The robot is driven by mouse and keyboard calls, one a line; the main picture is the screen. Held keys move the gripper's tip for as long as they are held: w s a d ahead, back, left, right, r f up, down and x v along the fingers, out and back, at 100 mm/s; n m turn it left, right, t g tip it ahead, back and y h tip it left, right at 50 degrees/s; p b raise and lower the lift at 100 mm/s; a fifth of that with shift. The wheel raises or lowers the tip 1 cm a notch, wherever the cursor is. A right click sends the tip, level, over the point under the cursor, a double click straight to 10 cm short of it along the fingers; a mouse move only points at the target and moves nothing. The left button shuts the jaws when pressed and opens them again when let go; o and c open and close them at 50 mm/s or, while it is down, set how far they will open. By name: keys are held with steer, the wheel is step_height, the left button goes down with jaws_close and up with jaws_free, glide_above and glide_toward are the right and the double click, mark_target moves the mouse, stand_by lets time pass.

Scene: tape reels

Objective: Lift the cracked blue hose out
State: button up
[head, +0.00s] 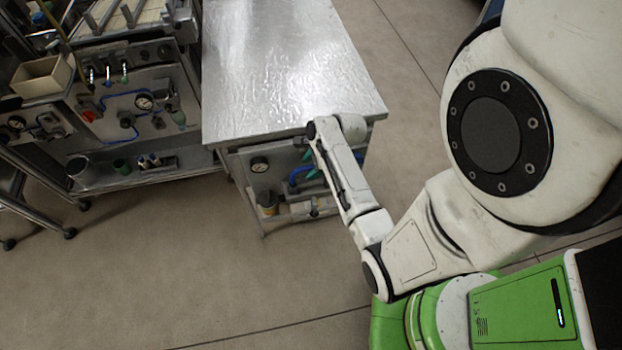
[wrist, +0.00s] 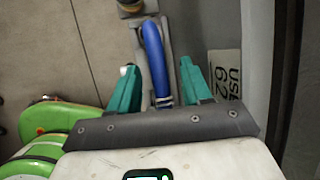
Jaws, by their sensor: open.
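The blue hose (wrist: 155,60) shows in the wrist view as a thick curved piece between my gripper's teal fingers. No crack can be made out. My gripper (wrist: 158,68) is open, with one finger on each side of the hose and visible gaps. In the head view the hose (head: 296,177) is a small blue arc at the front of the metal bench, beside my gripper (head: 311,164). My arm partly hides that area.
The bench's shiny top (head: 285,60) is bare. A label (wrist: 224,75) is on a grey surface to the right in the wrist view. A machine panel (head: 130,110) stands left; open floor lies in front.

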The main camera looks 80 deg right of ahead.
steer(key=shift+w+f, duration=0.25)
steer(key=shift+f, duration=0.4)
steer(key=shift+c, duration=0.4)
jaws_close()
